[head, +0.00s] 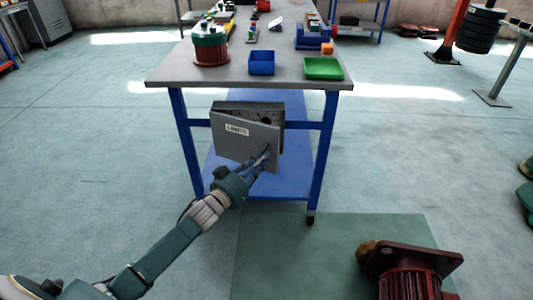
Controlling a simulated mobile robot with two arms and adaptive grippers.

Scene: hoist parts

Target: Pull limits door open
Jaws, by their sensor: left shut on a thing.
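The limits door (240,143) is a grey panel with a white label on the front of a grey box (270,109) at the workbench. The door stands ajar, tilted out from the box, with a dark gap along its top and right side. My left gripper (262,160) is at the door's lower right edge and is shut there, on the door's handle or edge; the fingers hide which.
The workbench (165,80) has blue legs and a blue lower shelf (290,180). A blue bin (261,63), a green tray (324,70) and a red-green drum part (210,47) stand on top. A red motor (408,275) is at the lower right. The floor left of the bench is clear.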

